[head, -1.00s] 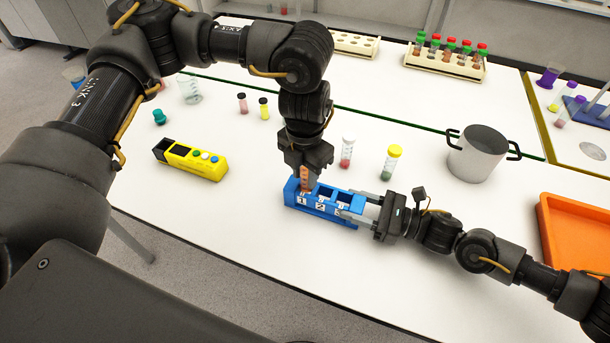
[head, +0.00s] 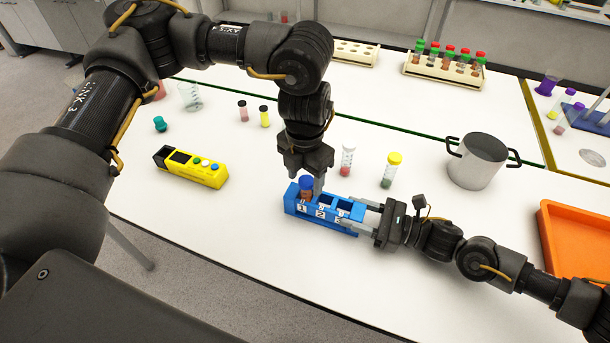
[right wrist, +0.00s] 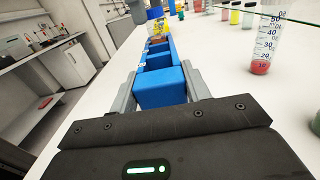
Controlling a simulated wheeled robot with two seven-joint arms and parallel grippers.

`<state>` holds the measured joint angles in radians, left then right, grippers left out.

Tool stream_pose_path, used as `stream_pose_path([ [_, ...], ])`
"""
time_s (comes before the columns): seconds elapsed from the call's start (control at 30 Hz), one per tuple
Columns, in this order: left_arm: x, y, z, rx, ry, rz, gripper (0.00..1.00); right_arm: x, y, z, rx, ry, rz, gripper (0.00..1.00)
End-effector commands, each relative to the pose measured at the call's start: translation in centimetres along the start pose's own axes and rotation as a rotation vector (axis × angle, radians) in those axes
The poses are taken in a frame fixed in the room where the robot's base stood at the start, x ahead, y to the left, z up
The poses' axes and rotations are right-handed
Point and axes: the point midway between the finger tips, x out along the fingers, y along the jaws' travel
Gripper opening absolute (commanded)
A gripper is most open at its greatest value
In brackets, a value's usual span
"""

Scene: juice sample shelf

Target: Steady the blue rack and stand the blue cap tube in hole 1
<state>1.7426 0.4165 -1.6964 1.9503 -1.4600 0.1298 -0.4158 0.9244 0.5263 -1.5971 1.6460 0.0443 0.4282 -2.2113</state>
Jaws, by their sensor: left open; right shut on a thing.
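The blue rack (head: 328,219) stands on the white table with holes labelled 1, 2 and 3. The blue cap tube (head: 306,184) stands upright in hole 1, its blue cap and reddish-brown upper part showing above the rack. Its lower part is hidden in the rack. My left gripper (head: 312,178) is open just above and around the cap. My right gripper (head: 357,212) is shut on the rack's end by hole 3. The right wrist view shows its fingers on both sides of the rack (right wrist: 162,88), with the blue cap (right wrist: 155,13) at the far end.
A yellow rack (head: 190,166) lies to the left. A white-capped tube (head: 347,160) and a yellow-capped tube (head: 391,170) stand behind the blue rack. A pot (head: 478,160) and an orange tray (head: 548,235) are at right. The table front left of the rack is clear.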

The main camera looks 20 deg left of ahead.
Motion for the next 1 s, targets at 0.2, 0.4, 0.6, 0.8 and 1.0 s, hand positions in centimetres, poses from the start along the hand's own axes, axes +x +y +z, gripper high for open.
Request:
stream_pose_path([
  [0.2, -1.7, 0.0, 0.1, 0.000, -0.004, 0.001, 0.57, 0.0, 0.0, 0.0, 0.000, 0.000, -0.001, 0.20],
  [0.4, -5.9, 0.0, 0.1, 0.000, -0.005, 0.002, 0.57, 0.0, 0.0, 0.0, 0.000, 0.000, -0.001, 0.20],
  [0.6, -9.6, 0.0, 0.1, -0.001, -0.003, 0.002, 0.57, 0.0, 0.0, 0.0, 0.000, 0.000, 0.000, 0.20],
  [0.8, -11.6, 0.0, 0.0, -0.001, -0.001, 0.001, 0.57, 0.0, 0.0, 0.0, 0.000, 0.000, 0.000, 0.20],
  [1.0, -12.0, 0.0, 0.0, 0.000, 0.000, 0.000, 0.57, 0.0, 0.0, 0.0, 0.000, 0.000, 0.000, 0.20],
])
